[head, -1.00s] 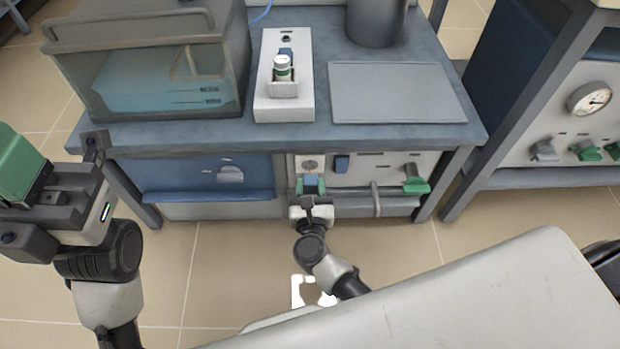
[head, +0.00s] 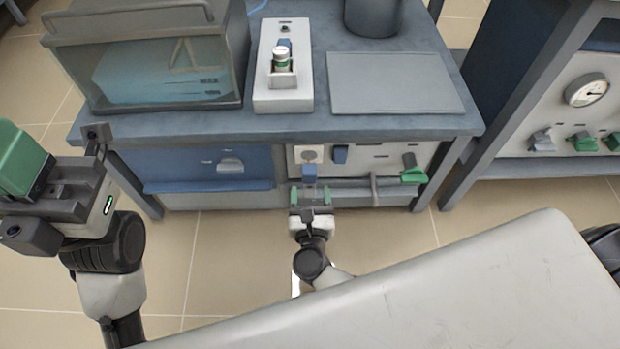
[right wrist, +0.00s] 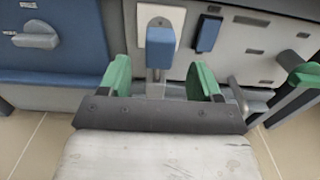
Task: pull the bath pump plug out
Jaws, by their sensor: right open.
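The blue plug (head: 309,170) shows just below the round face of a pale socket (head: 309,154) on the bench's front panel. In the right wrist view the plug (right wrist: 160,48) stands in front of the lower part of the white socket plate (right wrist: 160,15). I cannot tell whether it is seated. My right gripper (head: 311,196) is open, its green fingers apart on either side, short of the plug in the head view. In the right wrist view the plug shows centred between the fingers (right wrist: 163,80). My left gripper (head: 55,175) is at the left, away from the bench; its opening is unclear.
A blue switch (head: 340,154) and a green-handled valve (head: 411,170) are right of the socket. A glass-sided bath (head: 160,75), a white unit (head: 284,103) and a grey plate (head: 390,85) are on the bench top. A gauge panel (head: 560,120) stands at the right.

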